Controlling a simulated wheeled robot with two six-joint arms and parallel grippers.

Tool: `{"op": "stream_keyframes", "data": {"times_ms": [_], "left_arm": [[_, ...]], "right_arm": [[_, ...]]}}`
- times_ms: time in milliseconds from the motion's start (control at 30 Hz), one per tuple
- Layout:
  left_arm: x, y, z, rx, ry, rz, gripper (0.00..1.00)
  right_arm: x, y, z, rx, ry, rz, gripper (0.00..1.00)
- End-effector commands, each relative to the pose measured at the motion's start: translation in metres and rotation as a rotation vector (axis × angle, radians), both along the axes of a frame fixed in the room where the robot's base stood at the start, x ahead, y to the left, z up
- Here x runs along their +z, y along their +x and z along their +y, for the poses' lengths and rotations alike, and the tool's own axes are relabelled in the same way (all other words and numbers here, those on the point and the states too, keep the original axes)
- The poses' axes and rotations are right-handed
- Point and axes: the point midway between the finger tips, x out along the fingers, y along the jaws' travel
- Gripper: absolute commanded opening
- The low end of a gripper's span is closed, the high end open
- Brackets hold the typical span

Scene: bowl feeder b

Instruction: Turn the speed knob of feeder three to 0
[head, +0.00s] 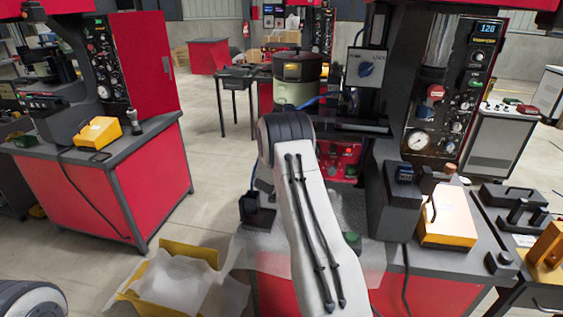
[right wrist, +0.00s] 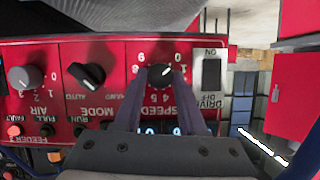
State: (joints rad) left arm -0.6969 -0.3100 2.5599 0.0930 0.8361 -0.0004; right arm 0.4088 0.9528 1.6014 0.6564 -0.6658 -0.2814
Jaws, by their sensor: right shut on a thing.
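The red feeder three control panel (right wrist: 110,55) fills much of the right wrist view, upside down. Its black speed knob (right wrist: 160,73) has a white pointer mark on its right side in the picture; I cannot tell the exact number it points at. My right gripper (right wrist: 160,80) is shut on this knob, one finger on each side. In the head view, a red panel with knobs (head: 340,165) shows partly behind my right arm, and my right gripper is hidden there. My left gripper is not in view.
The mode knob (right wrist: 87,76) and air knob (right wrist: 25,78) lie left of the speed knob; the drive switch (right wrist: 211,75) is close on its right. A bowl feeder (head: 297,85) stands behind. A yellow box (head: 140,305) with plastic lining sits on the floor.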

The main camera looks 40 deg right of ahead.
Motion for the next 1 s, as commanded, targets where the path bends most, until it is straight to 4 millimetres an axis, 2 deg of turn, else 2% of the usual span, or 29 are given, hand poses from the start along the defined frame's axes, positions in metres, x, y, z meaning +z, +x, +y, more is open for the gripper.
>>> {"op": "stream_keyframes", "data": {"times_ms": [33, 200, 767, 800, 833, 867, 1000], "left_arm": [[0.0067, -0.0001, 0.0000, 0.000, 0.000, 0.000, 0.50], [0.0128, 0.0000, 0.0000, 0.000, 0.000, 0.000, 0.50], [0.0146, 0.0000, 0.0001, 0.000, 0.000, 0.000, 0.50], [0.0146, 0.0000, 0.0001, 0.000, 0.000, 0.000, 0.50], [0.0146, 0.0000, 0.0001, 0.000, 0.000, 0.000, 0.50], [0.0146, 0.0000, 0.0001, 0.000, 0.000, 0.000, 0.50], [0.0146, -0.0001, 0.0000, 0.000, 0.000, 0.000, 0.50]], "right_arm": [[0.0031, 0.0005, 0.0004, 0.000, -0.014, 0.016, 0.00], [0.0018, 0.0009, 0.0007, 0.001, -0.049, 0.056, 0.00], [0.0009, 0.0011, 0.0002, 0.002, -0.070, 0.076, 0.00], [0.0010, 0.0012, 0.0002, 0.002, -0.070, 0.076, 0.52], [0.0010, 0.0012, 0.0003, 0.002, -0.070, 0.076, 0.63], [0.0009, 0.0011, 0.0002, 0.001, -0.069, 0.075, 0.70], [0.0008, 0.0011, 0.0003, 0.001, -0.069, 0.076, 0.70]]}}
